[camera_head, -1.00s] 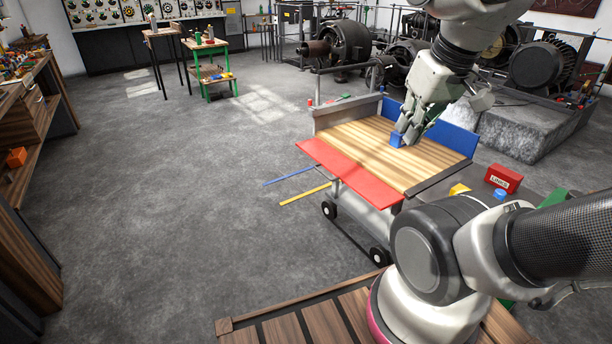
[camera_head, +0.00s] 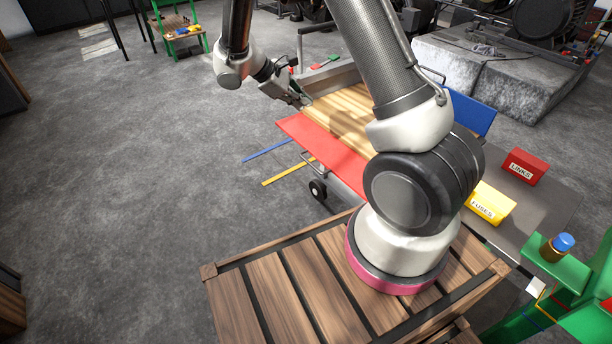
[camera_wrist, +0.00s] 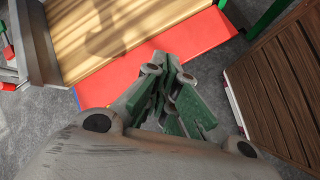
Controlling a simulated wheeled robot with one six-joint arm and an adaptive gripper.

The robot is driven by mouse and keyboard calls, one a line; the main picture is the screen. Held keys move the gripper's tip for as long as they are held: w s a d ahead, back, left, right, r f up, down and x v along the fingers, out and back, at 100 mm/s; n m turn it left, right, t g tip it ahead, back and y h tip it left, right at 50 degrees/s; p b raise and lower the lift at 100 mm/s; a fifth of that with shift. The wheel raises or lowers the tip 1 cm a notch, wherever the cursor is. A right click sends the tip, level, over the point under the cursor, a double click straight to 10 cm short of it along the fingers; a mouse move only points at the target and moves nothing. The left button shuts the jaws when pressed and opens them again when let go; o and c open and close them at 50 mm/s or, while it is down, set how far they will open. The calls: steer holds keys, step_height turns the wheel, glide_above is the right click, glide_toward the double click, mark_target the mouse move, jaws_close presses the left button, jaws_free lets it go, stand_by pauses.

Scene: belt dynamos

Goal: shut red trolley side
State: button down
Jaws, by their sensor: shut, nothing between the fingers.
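The red trolley side (camera_head: 322,146) is a flat red panel folded outward, lying about level with the wooden trolley bed (camera_head: 352,118). My arm hides part of it. In the wrist view the red side (camera_wrist: 205,38) runs along the edge of the bed (camera_wrist: 120,38). My gripper (camera_head: 296,101) is shut and empty, at the left end of the trolley near the corner of the red side. In the wrist view its green-padded fingers (camera_wrist: 172,62) appear over the red side; I cannot tell whether they touch it.
The blue side (camera_head: 472,115) stands upright across the bed. A red LINKS box (camera_head: 524,167) and a yellow FUSES box (camera_head: 490,204) sit on a grey surface at right. A slatted wooden top (camera_head: 290,290) lies in front. Floor to the left is mostly clear.

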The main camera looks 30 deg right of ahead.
steer(key=a+f+n+t+h, duration=0.1)
steer(key=a+f+n, duration=0.15)
steer(key=f, duration=0.75)
steer(key=a+f+n+t+h, duration=0.15)
steer(key=f+n, duration=0.25)
steer(key=f, duration=0.7)
steer(key=a+f+n+t, duration=0.1)
steer(key=a+f+n, duration=0.15)
steer(key=f, duration=0.75)
steer(key=w+d+f, duration=0.1)
steer(key=d, duration=0.8)
steer(key=shift+w+f, duration=0.15)
steer(key=shift+w, duration=0.2)
steer(key=shift+g, duration=0.25)
